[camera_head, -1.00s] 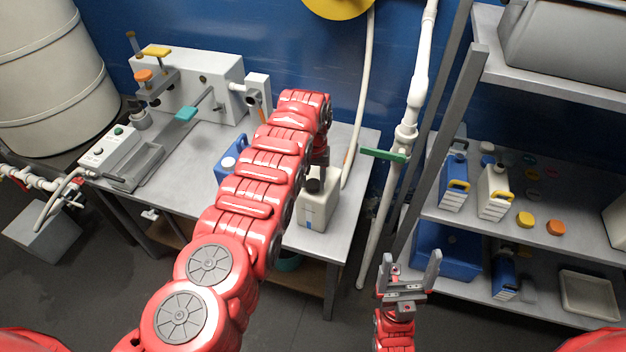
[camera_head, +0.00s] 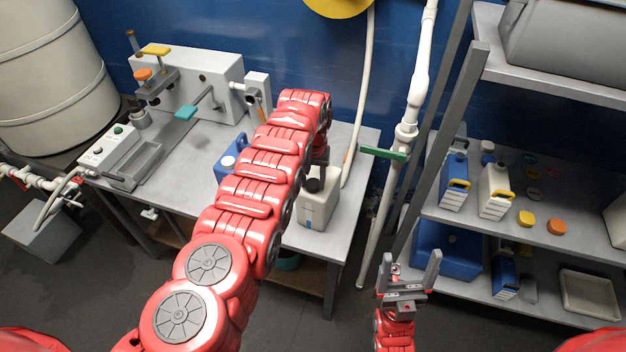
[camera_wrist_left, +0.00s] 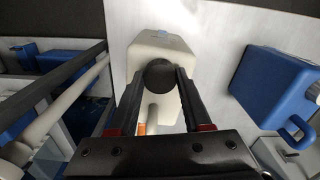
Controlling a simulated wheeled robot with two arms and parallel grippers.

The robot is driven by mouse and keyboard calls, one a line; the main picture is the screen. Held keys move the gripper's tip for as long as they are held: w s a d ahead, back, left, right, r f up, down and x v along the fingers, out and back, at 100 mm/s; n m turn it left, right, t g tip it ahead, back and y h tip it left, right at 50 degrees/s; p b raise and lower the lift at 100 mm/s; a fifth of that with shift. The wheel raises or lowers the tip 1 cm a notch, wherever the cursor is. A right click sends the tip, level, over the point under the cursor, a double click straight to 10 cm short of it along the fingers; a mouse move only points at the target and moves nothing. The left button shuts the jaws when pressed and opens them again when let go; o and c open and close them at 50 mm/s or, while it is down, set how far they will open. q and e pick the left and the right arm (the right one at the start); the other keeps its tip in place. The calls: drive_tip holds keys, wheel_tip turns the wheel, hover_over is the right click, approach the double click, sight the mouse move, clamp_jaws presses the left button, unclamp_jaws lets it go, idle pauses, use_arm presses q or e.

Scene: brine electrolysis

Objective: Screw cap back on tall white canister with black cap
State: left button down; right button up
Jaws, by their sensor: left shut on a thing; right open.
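The white canister (camera_head: 318,205) stands upright on the grey table, below my left gripper. Its black cap (camera_head: 314,185) is at the canister's top. In the left wrist view the canister (camera_wrist_left: 150,52) lies beyond the fingers, and the black cap (camera_wrist_left: 160,75) sits between the fingertips. My left gripper (camera_wrist_left: 161,78) is shut on the black cap, over the canister's mouth. Whether the cap's thread is engaged cannot be seen. My left arm hides part of the canister in the head view. My right gripper (camera_head: 410,268) is open and empty, in front of the shelf.
A blue canister (camera_head: 228,160) stands left of the white one, partly behind my arm. A hose (camera_head: 358,130) and a white pipe with a green handle (camera_head: 385,153) are close on the right. The shelf (camera_head: 590,243) holds canisters and loose caps.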

use_arm(q)
drive_tip(key=shift+f, duration=0.3)
idle(0.8)
drive_tip(key=shift+a+m, duration=0.15)
drive_tip(key=shift+m, duration=0.75)
drive_tip(key=m+b, duration=0.1)
drive_tip(key=m, duration=0.2)
drive_tip(key=shift+f, duration=0.15)
drive_tip(key=shift+m, duration=0.4)
